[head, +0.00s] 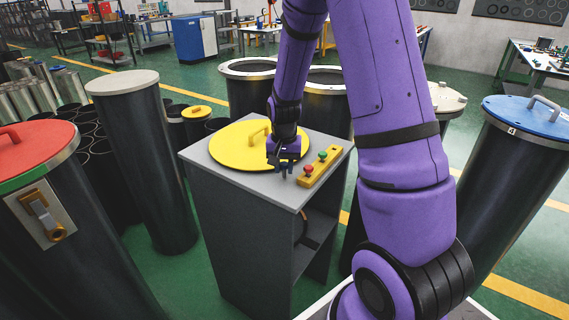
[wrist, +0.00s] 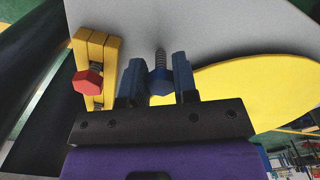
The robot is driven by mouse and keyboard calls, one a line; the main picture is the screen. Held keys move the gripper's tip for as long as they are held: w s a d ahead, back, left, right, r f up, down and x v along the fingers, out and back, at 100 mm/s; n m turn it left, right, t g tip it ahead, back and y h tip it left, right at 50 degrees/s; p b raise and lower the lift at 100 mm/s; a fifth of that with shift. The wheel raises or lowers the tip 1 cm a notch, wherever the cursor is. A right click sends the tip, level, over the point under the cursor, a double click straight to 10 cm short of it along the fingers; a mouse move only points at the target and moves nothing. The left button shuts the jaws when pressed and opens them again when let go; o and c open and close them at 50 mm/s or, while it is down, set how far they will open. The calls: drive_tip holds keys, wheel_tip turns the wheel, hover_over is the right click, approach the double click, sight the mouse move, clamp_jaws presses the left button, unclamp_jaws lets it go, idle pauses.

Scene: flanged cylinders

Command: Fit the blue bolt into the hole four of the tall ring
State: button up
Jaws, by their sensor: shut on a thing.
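The blue bolt (wrist: 159,82) is between the two fingers of my gripper (wrist: 157,74) in the wrist view. Its blue head is clamped and its grey threaded shank points away from the gripper. In the head view my gripper (head: 284,165) is above the front of the grey cabinet top, between the yellow lid and the yellow bolt rack; the bolt is too small to make out there. Two open cylinders with pale rims, one at the back left (head: 248,67) and one behind my arm (head: 326,75), stand past the cabinet. I cannot tell which thing is the tall ring, and no hole four is discernible.
The yellow rack (head: 320,168) holds a red bolt (head: 308,170) and a green bolt (head: 323,155). A yellow lid (head: 235,146) lies on the cabinet (head: 240,225). Tall cylinders crowd both sides, including a blue-lidded one (head: 510,165) marked 4 and a red-lidded one (head: 75,235).

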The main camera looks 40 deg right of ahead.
drive_tip(key=shift+f, duration=0.15)
drive_tip(key=o, duration=0.9)
drive_tip(key=shift+o, duration=0.2)
